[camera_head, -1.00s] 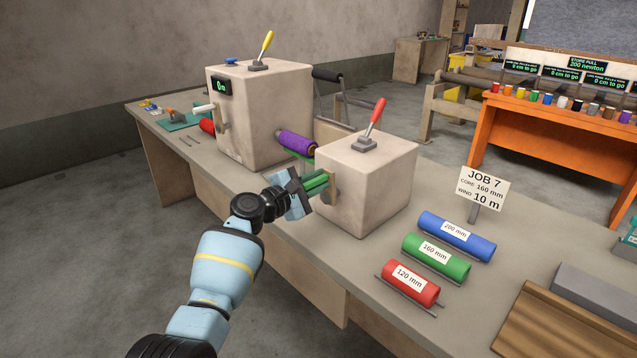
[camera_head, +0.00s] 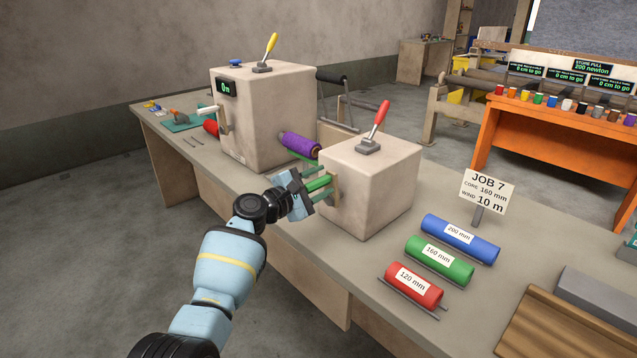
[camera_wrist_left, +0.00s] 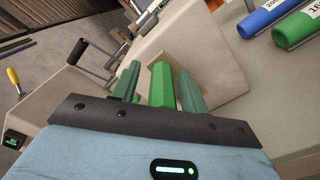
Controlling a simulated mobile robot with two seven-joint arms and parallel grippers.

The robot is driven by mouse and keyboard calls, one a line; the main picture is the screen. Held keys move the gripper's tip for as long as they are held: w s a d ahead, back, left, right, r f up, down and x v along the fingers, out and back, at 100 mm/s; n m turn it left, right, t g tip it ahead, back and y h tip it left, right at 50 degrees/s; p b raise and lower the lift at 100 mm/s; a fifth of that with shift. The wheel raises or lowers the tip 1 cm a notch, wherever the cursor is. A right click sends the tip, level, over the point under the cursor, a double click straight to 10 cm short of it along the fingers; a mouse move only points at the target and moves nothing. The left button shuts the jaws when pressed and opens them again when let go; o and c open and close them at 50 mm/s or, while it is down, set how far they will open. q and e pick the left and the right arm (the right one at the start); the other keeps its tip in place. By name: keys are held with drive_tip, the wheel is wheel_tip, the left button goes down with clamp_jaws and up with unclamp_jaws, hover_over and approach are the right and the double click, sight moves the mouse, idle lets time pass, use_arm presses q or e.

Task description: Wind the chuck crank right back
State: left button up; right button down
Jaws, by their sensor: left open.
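The crank on the near side of the red-levered box (camera_head: 370,185) has a tan arm (camera_head: 335,188) and a bright green handle (camera_head: 319,183). The handle also shows in the left wrist view (camera_wrist_left: 162,86), pointing back towards my gripper. My left gripper (camera_head: 316,184) is open, with one dark green finger on each side of the handle. In the left wrist view gaps show between the handle and both fingers (camera_wrist_left: 159,84). The tan crank arm is partly hidden behind the fingers and handle. My right gripper is not in view.
A taller box (camera_head: 262,120) with a yellow lever and a white-handled crank (camera_head: 208,110) stands to the left. A purple roll (camera_head: 299,145) lies between the boxes. Blue (camera_head: 460,238), green (camera_head: 438,260) and red (camera_head: 414,286) cores lie at the right by a JOB 7 sign (camera_head: 487,190).

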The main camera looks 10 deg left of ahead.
use_arm(q)
drive_tip(key=shift+s, duration=0.1)
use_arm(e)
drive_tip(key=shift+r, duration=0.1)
use_arm(q)
drive_tip(key=shift+s+a, duration=0.2)
drive_tip(key=shift+a, duration=0.05)
drive_tip(key=p+v, duration=0.1)
drive_tip(key=v, duration=0.6)
drive_tip(key=shift+p, duration=0.4)
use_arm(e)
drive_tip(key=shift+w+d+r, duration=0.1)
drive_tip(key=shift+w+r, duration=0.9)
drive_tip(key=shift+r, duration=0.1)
